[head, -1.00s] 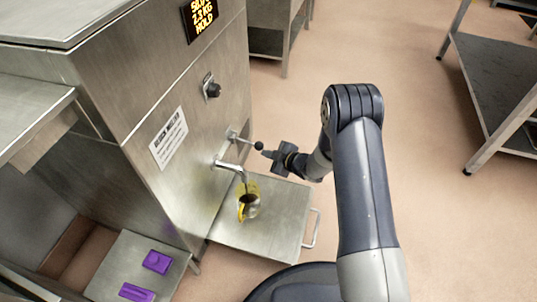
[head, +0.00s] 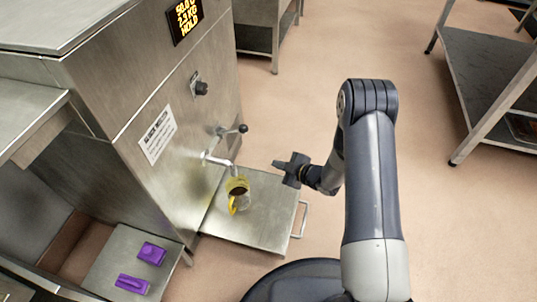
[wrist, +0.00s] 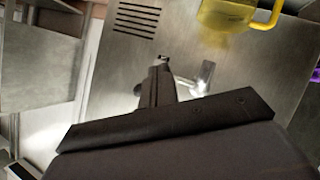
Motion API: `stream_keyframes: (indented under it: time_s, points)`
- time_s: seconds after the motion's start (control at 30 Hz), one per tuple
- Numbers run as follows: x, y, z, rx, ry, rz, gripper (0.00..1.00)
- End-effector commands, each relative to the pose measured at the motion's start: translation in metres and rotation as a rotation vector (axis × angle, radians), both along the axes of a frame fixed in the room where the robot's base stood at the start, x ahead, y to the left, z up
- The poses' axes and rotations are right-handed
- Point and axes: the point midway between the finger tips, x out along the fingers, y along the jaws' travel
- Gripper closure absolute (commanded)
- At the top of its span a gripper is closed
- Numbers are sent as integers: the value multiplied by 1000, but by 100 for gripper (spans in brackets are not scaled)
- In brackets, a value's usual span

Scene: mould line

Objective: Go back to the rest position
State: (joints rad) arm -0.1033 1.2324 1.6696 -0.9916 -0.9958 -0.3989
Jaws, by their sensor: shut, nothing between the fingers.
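My gripper (head: 277,163) is shut and empty, held in the air to the right of the steel melter's tap (head: 220,162). A yellow-handled jug (head: 238,187) stands upright under the spout with dark brown content. In the wrist view my closed fingers (wrist: 160,62) point up, and the yellow jug (wrist: 228,14) is at the top right, partly cut off.
A steel shelf (head: 262,225) with a handle bears the jug. Purple moulds (head: 151,253) lie at lower left. A rack (head: 490,70) stands at right; floor between is open.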

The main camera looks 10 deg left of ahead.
Motion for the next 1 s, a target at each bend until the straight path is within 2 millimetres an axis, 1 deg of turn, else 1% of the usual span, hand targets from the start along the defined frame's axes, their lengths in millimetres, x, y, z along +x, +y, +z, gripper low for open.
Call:
stream_keyframes:
  time_s: [0.03, 0.2, 0.6, 0.77, 0.87, 1.0]
  points:
    - [-3, -6, 0, 0, 2, -3, 100]
    - [-9, -15, -3, 0, 1, 0, 100]
    - [-9, -15, -3, 0, -1, 1, 100]
    - [-2, -3, -2, 0, -3, 4, 100]
    - [6, 12, 0, 0, -4, 4, 100]
    - [20, 36, 4, 0, -5, 5, 100]
